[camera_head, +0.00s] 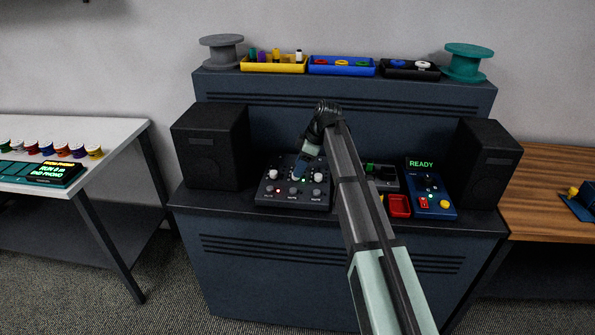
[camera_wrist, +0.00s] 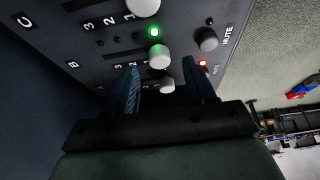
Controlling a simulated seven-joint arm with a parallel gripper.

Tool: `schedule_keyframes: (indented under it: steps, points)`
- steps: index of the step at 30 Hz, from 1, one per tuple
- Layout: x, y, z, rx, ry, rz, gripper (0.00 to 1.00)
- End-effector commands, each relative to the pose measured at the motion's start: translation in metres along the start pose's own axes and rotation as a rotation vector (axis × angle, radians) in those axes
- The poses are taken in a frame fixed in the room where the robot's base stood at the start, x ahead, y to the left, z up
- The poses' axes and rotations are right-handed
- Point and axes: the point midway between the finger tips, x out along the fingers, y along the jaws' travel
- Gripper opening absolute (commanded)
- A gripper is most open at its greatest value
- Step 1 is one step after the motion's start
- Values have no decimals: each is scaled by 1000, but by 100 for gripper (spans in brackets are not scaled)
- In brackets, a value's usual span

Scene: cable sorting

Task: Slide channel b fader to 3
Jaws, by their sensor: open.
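The dark mixer panel (camera_head: 268,197) sits on the desk in the head view, with white fader caps and a row of dark mute buttons. The wrist view shows the B label (camera_wrist: 73,64) and 3-2-1 scales. A white fader cap (camera_wrist: 160,55) appears in line with B's scale, toward the 1 end, though I cannot be sure of the row. Another pale cap (camera_wrist: 167,85) lies between my fingers. My gripper (camera_wrist: 166,78) is open, its two blue fingers spread over the panel. In the head view my gripper (camera_head: 303,168) hides the panel's middle.
Black speakers (camera_head: 210,148) (camera_head: 488,160) flank the panel. To its right are a red tray (camera_head: 398,206) and a blue box (camera_head: 431,195) beneath a READY display (camera_head: 421,164). Part bins (camera_head: 342,67) and spools (camera_head: 221,50) stand on the shelf above.

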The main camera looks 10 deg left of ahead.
Motion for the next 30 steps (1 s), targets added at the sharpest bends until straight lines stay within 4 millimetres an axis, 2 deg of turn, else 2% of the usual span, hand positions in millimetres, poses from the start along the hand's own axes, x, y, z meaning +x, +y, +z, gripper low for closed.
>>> schedule_keyframes:
  steps: [7,19,30]
  points:
    - [23,0,0,1,0,0,55]
    - [28,0,0,0,0,1,55]
    - [28,0,0,0,0,1,19]
